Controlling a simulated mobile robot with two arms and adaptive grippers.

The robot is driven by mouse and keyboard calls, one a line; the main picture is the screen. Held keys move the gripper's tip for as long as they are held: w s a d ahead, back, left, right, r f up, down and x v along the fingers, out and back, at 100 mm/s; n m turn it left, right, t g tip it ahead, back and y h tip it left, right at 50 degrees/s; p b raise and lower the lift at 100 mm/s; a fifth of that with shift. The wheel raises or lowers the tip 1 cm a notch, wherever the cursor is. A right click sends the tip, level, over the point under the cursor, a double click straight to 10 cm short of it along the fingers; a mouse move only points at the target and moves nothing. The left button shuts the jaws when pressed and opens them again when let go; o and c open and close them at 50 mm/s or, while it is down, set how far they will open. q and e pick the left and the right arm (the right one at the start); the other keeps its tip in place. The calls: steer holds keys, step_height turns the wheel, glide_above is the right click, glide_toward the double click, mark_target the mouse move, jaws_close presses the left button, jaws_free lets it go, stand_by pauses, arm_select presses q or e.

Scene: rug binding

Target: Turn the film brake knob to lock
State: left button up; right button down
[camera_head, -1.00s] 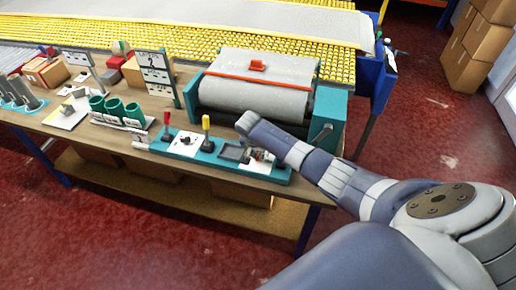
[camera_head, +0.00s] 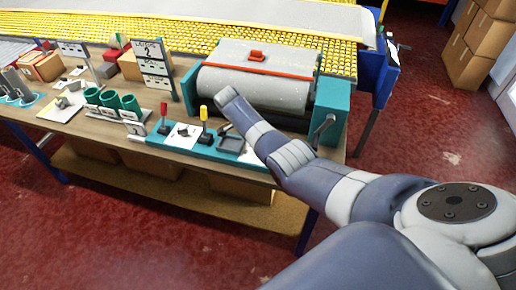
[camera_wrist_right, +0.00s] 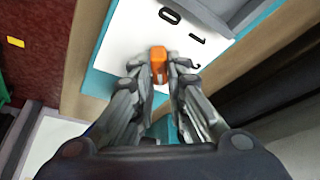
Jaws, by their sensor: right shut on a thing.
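An orange knob (camera_wrist_right: 158,57) stands on a white dial plate (camera_wrist_right: 125,35) marked 0, 1 and what looks like 2 in the right wrist view. My right gripper (camera_wrist_right: 161,68) is shut on the knob, one finger on each side. The knob's lower part is hidden by the fingers, and I cannot tell which mark it points at. In the head view my right forearm covers the right end of the teal control panel (camera_head: 190,141), hiding the knob and gripper. My left gripper is not in view.
Red (camera_head: 163,112) and yellow (camera_head: 204,116) levers rise from the panel. Green cups (camera_head: 129,103) stand to the left. Behind are a sign (camera_head: 153,66) and a large grey roller (camera_head: 255,88) with teal end housings. Red floor lies in front of the bench.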

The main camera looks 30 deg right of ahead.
steer(key=m+g+b, duration=0.1)
steer(key=m+b, duration=0.2)
steer(key=b, duration=0.1)
steer(key=m+g+b, duration=0.1)
steer(key=m+b, duration=0.1)
steer(key=b, duration=0.1)
steer(key=shift+d+f+m+y+b, duration=0.1)
steer(key=shift+f+m+y+b, duration=0.1)
steer(key=shift+m+y+b, duration=0.2)
steer(key=shift+r+m+g+b, duration=0.3)
steer(key=shift+m+b, duration=0.5)
steer(key=shift+b, duration=0.3)
steer(key=c, duration=1.6)
jaws_free()
steer(key=shift+s, duration=0.1)
steer(key=shift+y, duration=0.3)
step_height(320, 180, up, 8)
steer(key=shift+r, duration=0.95)
